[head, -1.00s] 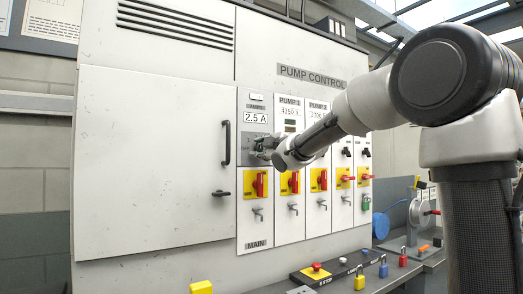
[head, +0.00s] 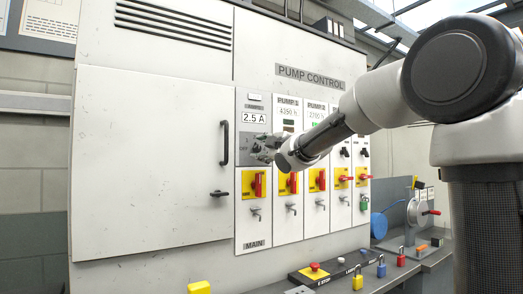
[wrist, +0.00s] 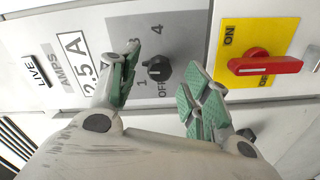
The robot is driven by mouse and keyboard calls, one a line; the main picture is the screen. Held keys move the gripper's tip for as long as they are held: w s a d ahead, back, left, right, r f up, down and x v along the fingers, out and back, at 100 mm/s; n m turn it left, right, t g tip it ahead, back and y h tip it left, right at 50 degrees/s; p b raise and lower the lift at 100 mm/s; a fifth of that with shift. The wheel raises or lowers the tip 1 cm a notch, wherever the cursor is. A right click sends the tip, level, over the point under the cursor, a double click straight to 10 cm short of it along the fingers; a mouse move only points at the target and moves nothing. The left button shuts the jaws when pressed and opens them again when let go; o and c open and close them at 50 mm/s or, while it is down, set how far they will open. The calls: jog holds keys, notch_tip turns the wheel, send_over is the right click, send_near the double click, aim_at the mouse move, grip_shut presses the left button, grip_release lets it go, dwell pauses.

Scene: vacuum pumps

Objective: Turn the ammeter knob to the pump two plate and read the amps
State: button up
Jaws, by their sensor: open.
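The amps display (wrist: 75,55) reads 2.5 A, also in the head view (head: 254,118). My gripper (wrist: 163,80) is open and empty, its green-padded fingers on either side of the knob in the picture, with no clear contact. In the head view my gripper (head: 266,149) is before the grey plate, partly hiding the knob. The pump two panel (head: 317,125) is to the right.
A red main switch handle (wrist: 265,66) on a yellow plate sits close to my right finger. More red handles line the panels. A cabinet door handle (head: 225,143) sticks out at left. Padlocks (head: 381,267) and an E-stop box (head: 316,271) are on the bench below.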

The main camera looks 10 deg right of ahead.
jog(key=v, duration=0.6)
dwell(0.6)
jog(key=shift+c, duration=0.2)
